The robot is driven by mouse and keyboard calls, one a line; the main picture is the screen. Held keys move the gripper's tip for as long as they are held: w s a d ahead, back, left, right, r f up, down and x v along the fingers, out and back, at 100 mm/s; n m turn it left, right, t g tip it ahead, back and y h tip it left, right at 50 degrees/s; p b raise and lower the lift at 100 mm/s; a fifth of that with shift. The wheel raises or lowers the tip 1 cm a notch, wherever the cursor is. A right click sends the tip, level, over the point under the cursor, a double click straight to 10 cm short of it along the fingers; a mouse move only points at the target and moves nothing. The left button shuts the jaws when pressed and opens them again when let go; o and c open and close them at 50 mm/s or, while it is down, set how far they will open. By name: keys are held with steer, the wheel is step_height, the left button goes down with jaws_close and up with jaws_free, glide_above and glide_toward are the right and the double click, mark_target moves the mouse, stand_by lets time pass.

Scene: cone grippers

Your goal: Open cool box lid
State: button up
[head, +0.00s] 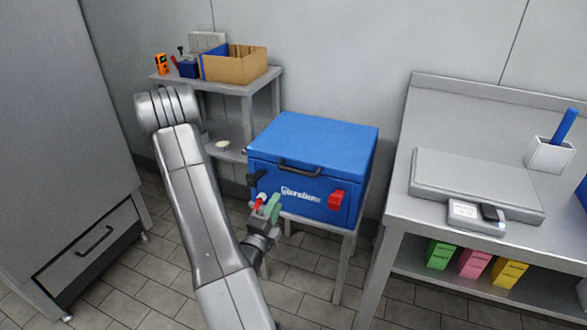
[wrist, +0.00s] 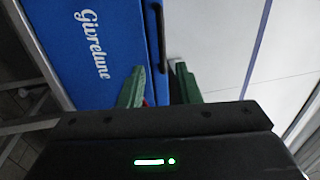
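The blue cool box (head: 315,150) stands on a low metal stand with its lid down. A dark handle (head: 300,168) runs along the lid's front edge, and a dark bar also shows in the wrist view (wrist: 157,35). A red latch (head: 337,200) is on the front's right side. My gripper (head: 267,206) is in front of the box's lower left part. Its green fingers (wrist: 158,86) are apart, with nothing clearly held. A small red piece shows by the fingers; I cannot tell if it is a second latch. Whether the fingers touch the box is unclear.
A steel table (head: 400,205) with a scale (head: 480,185) and a white cup (head: 550,155) stands to the right. A shelf (head: 240,88) with a cardboard box (head: 235,64) stands behind left. A grey cabinet (head: 60,120) is at left. Tiled floor is open in front.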

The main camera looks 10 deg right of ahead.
mark_target(294, 171)
steer(key=p+x, duration=0.1)
steer(key=x, duration=1.2)
steer(key=shift+w+d+r+p, duration=0.2)
steer(key=shift+w+p, duration=0.1)
steer(key=shift+p, duration=0.1)
jaws_close()
